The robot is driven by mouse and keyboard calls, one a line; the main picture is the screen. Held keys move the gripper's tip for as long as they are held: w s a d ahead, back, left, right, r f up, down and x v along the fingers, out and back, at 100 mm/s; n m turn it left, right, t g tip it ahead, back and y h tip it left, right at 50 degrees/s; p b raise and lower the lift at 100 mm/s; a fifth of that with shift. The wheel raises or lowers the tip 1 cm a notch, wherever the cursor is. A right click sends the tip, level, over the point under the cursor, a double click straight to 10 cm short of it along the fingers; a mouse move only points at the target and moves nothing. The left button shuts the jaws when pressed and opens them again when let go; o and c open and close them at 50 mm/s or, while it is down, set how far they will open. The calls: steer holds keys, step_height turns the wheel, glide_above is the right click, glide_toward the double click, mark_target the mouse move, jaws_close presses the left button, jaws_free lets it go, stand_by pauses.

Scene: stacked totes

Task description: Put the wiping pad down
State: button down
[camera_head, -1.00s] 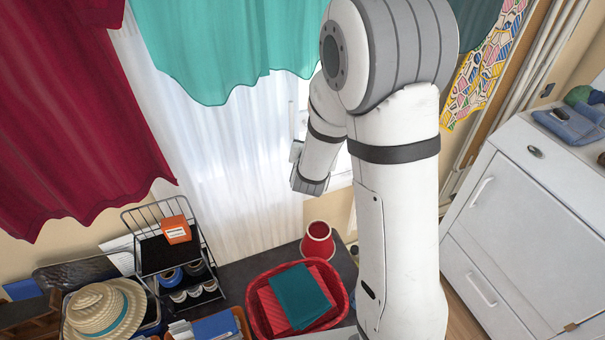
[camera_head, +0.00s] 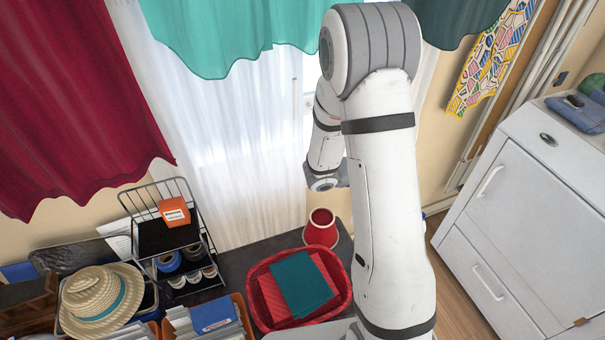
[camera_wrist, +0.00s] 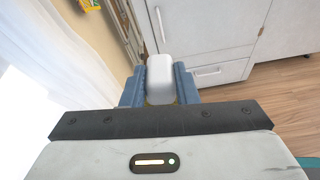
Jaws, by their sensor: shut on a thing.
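In the wrist view, a white rounded block, which I take to be the wiping pad (camera_wrist: 161,82), sits between the two blue fingers of my gripper (camera_wrist: 159,70). My gripper is shut on it, one finger against each side. A thin yellowish edge shows at the near end of the pad. The pad is held up in the air, with a white cabinet and the wooden floor beyond it. In the head view my own arm hides the pad and nearly all of the gripper.
A white cabinet (camera_head: 530,205) stands right; curtains hang behind. Little bare tabletop shows.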

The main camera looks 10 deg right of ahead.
steer(key=s+f+m+g+y+b, duration=0.45)
steer(key=s+f+m+g, duration=0.45)
steer(key=s+m+g, duration=0.5)
steer(key=s+a+f+m+g+y+b, duration=0.1)
steer(key=s+a+f+m+y+b, duration=0.15)
steer(key=a+m+y, duration=0.45)
steer(key=s+a+f+m+g+y+b, duration=0.1)
steer(key=s+a+f+m+y, duration=0.2)
steer(key=a+y, duration=0.5)
steer(key=w+a+m+t+y+b, duration=0.4)
steer(key=w+m+t+y, duration=0.6)
steer(key=w+m+t, duration=0.25)
steer(key=w+d+r+m+t+h+b, duration=0.1)
steer(key=w+d+m+t+h+b, duration=0.15)
steer(key=w+d+m+t, duration=0.45)
steer(key=w+d+m+t+h+b, duration=0.1)
steer(key=w+d+m+t+h, duration=0.35)
steer(key=w+t, duration=0.45)
steer(key=shift+g+y, duration=0.35)
steer(key=shift+g, duration=0.2)
steer(key=x, duration=0.5)
steer(key=r+x, duration=0.1)
steer(key=x, duration=0.5)
steer(key=r+b+x, duration=0.1)
steer(key=x, duration=0.5)
steer(key=shift+w+d, duration=0.2)
steer(key=shift+w, duration=0.35)
steer(key=shift+f+b, duration=0.3)
steer(key=shift+f, duration=1.35)
